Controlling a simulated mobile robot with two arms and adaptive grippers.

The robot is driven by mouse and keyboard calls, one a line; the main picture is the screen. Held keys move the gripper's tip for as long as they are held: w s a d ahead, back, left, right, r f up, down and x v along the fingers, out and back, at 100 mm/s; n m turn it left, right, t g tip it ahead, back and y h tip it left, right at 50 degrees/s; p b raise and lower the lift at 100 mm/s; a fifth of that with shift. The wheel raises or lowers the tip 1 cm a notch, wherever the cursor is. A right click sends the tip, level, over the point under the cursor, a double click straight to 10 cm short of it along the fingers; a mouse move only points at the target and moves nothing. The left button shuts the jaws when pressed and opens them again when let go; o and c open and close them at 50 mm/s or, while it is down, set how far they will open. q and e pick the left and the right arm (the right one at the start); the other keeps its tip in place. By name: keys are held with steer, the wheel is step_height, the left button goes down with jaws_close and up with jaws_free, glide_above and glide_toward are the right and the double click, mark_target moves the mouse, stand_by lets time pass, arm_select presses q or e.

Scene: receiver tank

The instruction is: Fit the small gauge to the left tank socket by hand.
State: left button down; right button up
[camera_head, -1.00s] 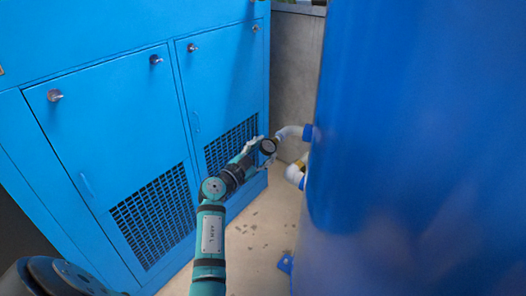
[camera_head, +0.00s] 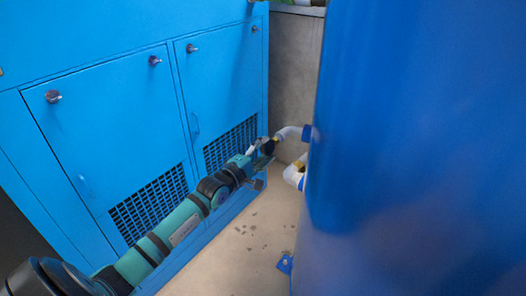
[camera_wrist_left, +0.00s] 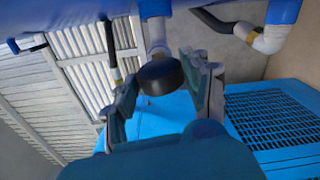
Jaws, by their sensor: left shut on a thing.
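The small gauge (camera_head: 268,147) is a dark round body at the tip of my left arm; in the left wrist view it is a black disc (camera_wrist_left: 160,73). My left gripper (camera_head: 261,147) is shut on it, with one finger on either side in the wrist view (camera_wrist_left: 163,90). A white elbow pipe (camera_head: 291,131) leaves the blue tank (camera_head: 420,150), with a brass-coloured end at the gauge. In the wrist view the white pipe (camera_wrist_left: 154,32) lines up right behind the gauge; I cannot tell how far they are joined. My right gripper is not in view.
A second white pipe with a yellowish band (camera_head: 295,173) sits lower on the tank. A blue cabinet (camera_head: 110,130) with dark grilles stands close on the left. A concrete wall (camera_head: 296,75) is behind. Bare floor (camera_head: 245,245) lies between cabinet and tank.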

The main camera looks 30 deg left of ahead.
arm_select(q)
steer(key=c, duration=0.5)
jaws_free()
